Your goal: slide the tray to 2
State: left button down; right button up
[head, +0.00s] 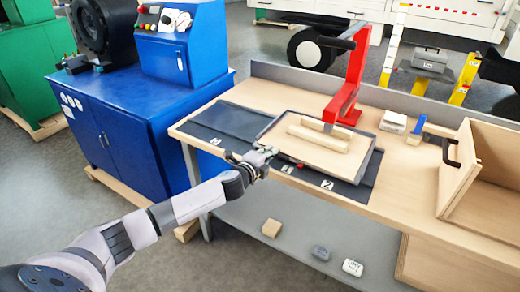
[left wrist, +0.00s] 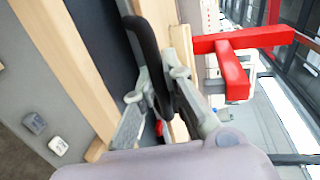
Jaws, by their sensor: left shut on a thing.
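The tray (head: 372,160) is dark-rimmed with a pale wooden inside and a wooden block (head: 318,136) on it. It lies on the right part of a dark mat (head: 225,122) on the workbench. White labels mark the mat's front edge; a 2 (head: 327,184) shows near the tray's front right corner, others are hard to read. My left gripper (head: 265,158) is at the tray's front left edge. In the left wrist view, its fingers (left wrist: 165,102) are shut around a black curved bar (left wrist: 147,45), apparently the tray's handle. My right gripper is out of view.
A red lever press (head: 345,95) stands just behind the tray. To the right are a small white box (head: 393,122), a blue-handled brush (head: 416,130) and an open wooden box (head: 490,165). The mat left of the tray is clear. Small blocks lie on the lower shelf (head: 250,265).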

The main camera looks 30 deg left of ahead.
pick_arm(q)
jog(key=d, duration=1.1)
jog(key=shift+s+f+p, duration=0.15)
jog(key=shift+s+p, duration=0.1)
jog(key=shift+p, duration=0.1)
jog(key=c, duration=1.7)
grip_release()
jog(key=shift+d, duration=0.1)
jog(key=shift+o, duration=0.2)
jog(key=v, duration=1.2)
